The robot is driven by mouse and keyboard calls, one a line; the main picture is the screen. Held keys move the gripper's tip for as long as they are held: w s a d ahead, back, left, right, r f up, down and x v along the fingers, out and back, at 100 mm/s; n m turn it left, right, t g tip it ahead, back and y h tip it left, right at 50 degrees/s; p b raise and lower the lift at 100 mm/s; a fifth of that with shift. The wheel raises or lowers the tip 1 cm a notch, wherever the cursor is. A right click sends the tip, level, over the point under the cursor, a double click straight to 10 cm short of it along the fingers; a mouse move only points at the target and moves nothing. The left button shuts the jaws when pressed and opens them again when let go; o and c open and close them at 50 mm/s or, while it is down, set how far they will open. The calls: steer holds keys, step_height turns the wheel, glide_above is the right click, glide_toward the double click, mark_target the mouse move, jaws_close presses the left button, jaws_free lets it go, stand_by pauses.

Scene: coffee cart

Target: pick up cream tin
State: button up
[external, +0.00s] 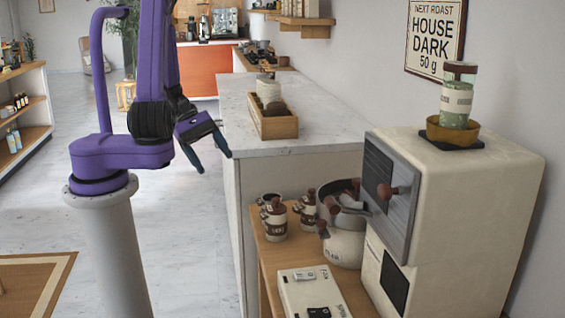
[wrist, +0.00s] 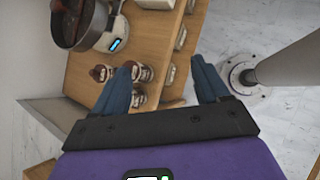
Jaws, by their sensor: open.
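My gripper (external: 212,157) is open and empty. It hangs in the air left of the marble counter, its fingers pointing down. In the wrist view its blue fingers (wrist: 161,68) are spread, with the edge of the wooden cart between and beyond them. No label reads clearly as cream, so I cannot tell which tin is meant. Candidates are a pale canister (external: 268,93) in a wooden box on the counter, lidded tins (external: 275,222) on the cart, and a cream and green canister (external: 457,100) in a bowl on the white machine. None is touched.
The wooden box (external: 273,126) stands on the marble counter (external: 320,130). A large pot (external: 345,245) and a flat white device (external: 312,291) sit on the wooden cart (external: 265,262). The tall cream machine (external: 490,190) stands at right. Open floor lies left of the counter.

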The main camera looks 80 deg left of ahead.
steer(key=a+f+n+t, duration=0.4)
steer(key=a+f+n, duration=0.1)
steer(key=a, duration=0.1)
steer(key=n+t+y, duration=0.3)
steer(key=n+y, duration=0.1)
steer(key=n, duration=0.3)
glide_toward(266, 198)
steer(key=w+d, duration=0.3)
steer(key=w, duration=0.1)
steer(key=shift+f+x, duration=0.15)
steer(key=shift+x, duration=1.25)
steer(key=shift+f+x, duration=0.2)
steer(key=shift+x, duration=1.2)
steer(key=shift+s+a, duration=0.15)
steer(key=c, duration=1)
